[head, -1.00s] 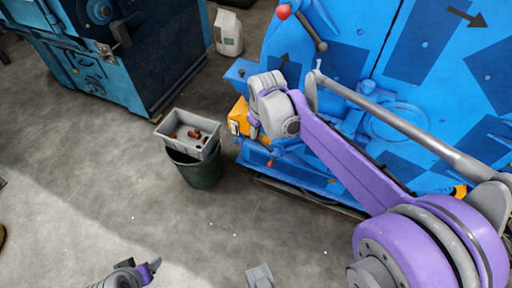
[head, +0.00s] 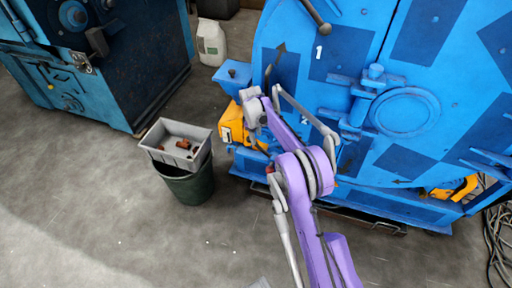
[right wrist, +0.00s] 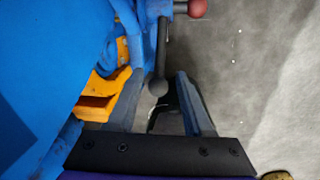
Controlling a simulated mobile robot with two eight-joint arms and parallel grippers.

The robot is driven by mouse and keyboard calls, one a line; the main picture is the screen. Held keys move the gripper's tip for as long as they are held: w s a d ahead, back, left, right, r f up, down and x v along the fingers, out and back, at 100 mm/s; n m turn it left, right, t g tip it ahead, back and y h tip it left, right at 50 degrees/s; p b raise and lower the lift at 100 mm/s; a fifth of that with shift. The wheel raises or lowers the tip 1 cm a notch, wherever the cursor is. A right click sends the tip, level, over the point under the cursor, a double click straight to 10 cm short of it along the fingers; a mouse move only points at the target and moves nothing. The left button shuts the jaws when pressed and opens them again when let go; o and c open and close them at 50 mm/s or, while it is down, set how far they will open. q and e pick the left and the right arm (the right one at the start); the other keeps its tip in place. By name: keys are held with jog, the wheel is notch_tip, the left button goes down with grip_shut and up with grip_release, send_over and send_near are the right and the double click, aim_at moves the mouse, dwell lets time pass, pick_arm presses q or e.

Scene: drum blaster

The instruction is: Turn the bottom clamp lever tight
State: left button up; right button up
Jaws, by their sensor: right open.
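The bottom clamp lever shows in the right wrist view as a dark bar (right wrist: 161,50) with a ball at its near end and a red knob (right wrist: 197,8) on its far side. A small red spot (head: 269,168) low on the blue drum blaster (head: 345,45) may be this knob. My right gripper (right wrist: 160,74) is open, its fingers either side of the bar's ball end, with gaps showing on both sides. In the head view my right arm (head: 290,150) reaches to the machine's lower left corner and its fingers are hidden. My left gripper is out of view.
An upper dark lever (head: 316,17) is on the machine's front. Yellow parts (head: 231,124) sit close by the lower lever. A grey tray (head: 160,133) rests on a green bin (head: 190,188) to the left. Cables (head: 498,240) lie at right. The floor in front is clear.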

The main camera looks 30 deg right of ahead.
aim_at(257, 144)
jog(key=f, duration=0.2)
jog(key=f+b, duration=0.1)
jog(key=f, duration=0.2)
jog(key=d+f, duration=0.1)
jog(key=f, duration=0.2)
jog(key=shift+w, duration=0.35)
jog(key=shift+c, duration=0.2)
grip_shut()
jog(key=shift+r, duration=0.1)
dwell(0.6)
